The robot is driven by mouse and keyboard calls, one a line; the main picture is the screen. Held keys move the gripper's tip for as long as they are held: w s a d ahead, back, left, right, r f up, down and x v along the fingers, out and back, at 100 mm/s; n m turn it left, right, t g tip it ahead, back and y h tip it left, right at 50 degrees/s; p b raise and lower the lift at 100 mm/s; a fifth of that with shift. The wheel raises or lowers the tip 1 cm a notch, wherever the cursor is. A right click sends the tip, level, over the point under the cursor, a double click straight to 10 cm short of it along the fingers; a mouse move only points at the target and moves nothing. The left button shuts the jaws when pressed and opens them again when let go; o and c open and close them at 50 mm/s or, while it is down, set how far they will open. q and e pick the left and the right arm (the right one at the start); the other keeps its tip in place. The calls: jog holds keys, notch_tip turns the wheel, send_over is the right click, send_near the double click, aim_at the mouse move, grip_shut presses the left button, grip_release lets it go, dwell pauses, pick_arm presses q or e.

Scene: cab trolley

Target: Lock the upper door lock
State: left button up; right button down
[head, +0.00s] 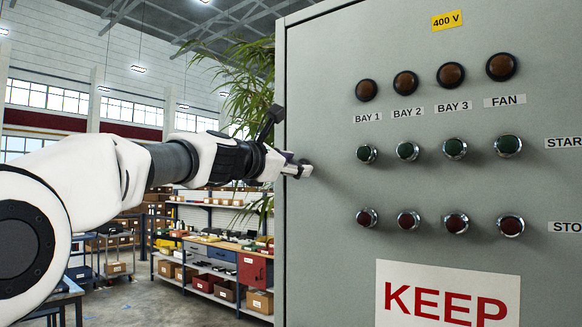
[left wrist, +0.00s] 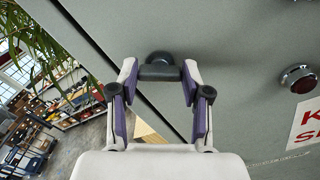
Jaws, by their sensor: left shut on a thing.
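The cabinet door (head: 330,230) is a grey-green panel that fills the right of the head view. The upper door lock (left wrist: 160,58) is a small dark piece near the door's left edge, with a short bar across its front. My left gripper (head: 297,168) reaches it from the left in the head view. In the left wrist view my left gripper (left wrist: 160,74) has its two fingers on either side of the bar, shut on it. The fingers mostly hide the lock in the head view. My right gripper is in neither view.
The door carries brown lamps (head: 405,83), green buttons (head: 408,151) and red buttons (head: 408,219) right of the lock. A KEEP sign (head: 447,300) is lower down. A leafy plant (head: 245,80) and shelves with boxes (head: 215,260) stand beyond the cabinet's left edge.

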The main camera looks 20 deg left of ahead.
pick_arm(q)
jog(key=m+b, duration=0.3)
jog(key=m, duration=0.8)
jog(key=shift+w+b, duration=0.2)
jog(key=shift+b, duration=0.1)
jog(key=shift+r+m, duration=0.1)
jog(key=shift+m, duration=0.3)
